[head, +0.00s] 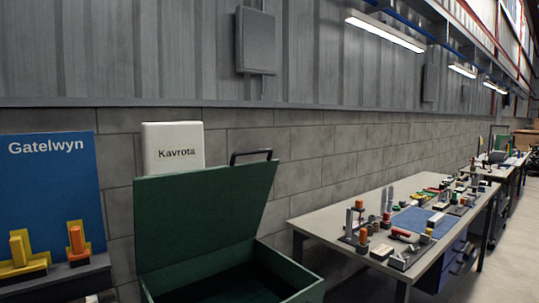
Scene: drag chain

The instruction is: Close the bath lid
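The bath (290,268) is a green open box at the bottom centre, cut off by the lower edge of the head view. Its green lid (203,218) stands raised and leans back, with a black handle (250,155) along its top edge. The inside of the bath is partly visible and looks dark green, with nothing seen in it. Neither of my grippers shows in the head view.
A grey table (318,224) with many small parts and a blue mat (413,220) stands to the right. A blue Gatelwyn panel (52,185) with yellow and orange pieces is at left. A white Kavrota box (173,147) is behind the lid, before a block wall.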

